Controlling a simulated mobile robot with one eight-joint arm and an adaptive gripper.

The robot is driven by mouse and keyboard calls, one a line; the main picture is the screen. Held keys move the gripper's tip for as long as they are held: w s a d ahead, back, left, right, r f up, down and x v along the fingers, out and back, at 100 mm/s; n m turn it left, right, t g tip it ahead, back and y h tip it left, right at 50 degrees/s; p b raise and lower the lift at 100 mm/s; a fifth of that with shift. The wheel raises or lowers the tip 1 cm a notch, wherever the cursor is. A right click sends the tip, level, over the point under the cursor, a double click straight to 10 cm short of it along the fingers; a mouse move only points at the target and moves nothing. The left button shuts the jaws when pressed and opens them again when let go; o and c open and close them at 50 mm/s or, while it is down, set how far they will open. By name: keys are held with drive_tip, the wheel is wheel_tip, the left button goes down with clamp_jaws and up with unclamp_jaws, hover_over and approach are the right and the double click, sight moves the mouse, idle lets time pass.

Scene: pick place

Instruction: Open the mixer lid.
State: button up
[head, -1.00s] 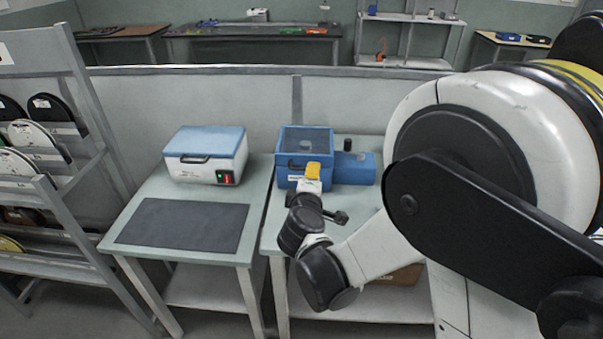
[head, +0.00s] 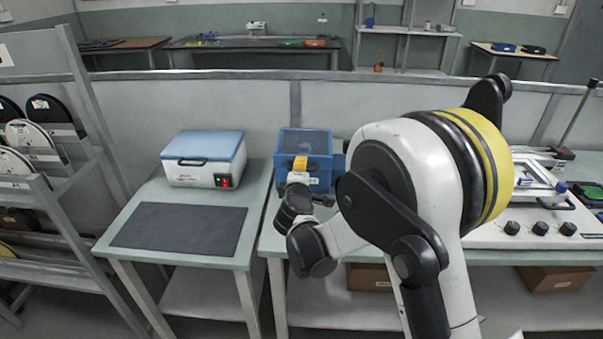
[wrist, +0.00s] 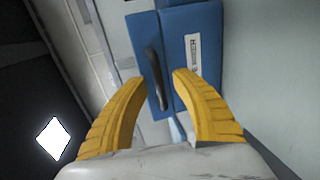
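The mixer (head: 318,140) is a blue box with a dark see-through panel in its top, standing on the right-hand table. In the wrist view its blue front (wrist: 203,25) shows a white label (wrist: 192,52) and a black bar handle (wrist: 154,70). The lid looks shut. My gripper (head: 301,160) has yellow fingers and is in front of the mixer. In the wrist view the fingertips (wrist: 157,78) are apart, with the handle between them. Whether either finger touches the handle I cannot tell. My gripper hides part of the mixer's front in the head view.
A white box with a blue lid (head: 203,145) and red switch stands on the left table, behind a dark mat (head: 180,227). A rack (head: 62,180) stands far left. A low partition (head: 260,100) runs behind the tables. Equipment (head: 545,195) sits to the right.

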clamp_jaws()
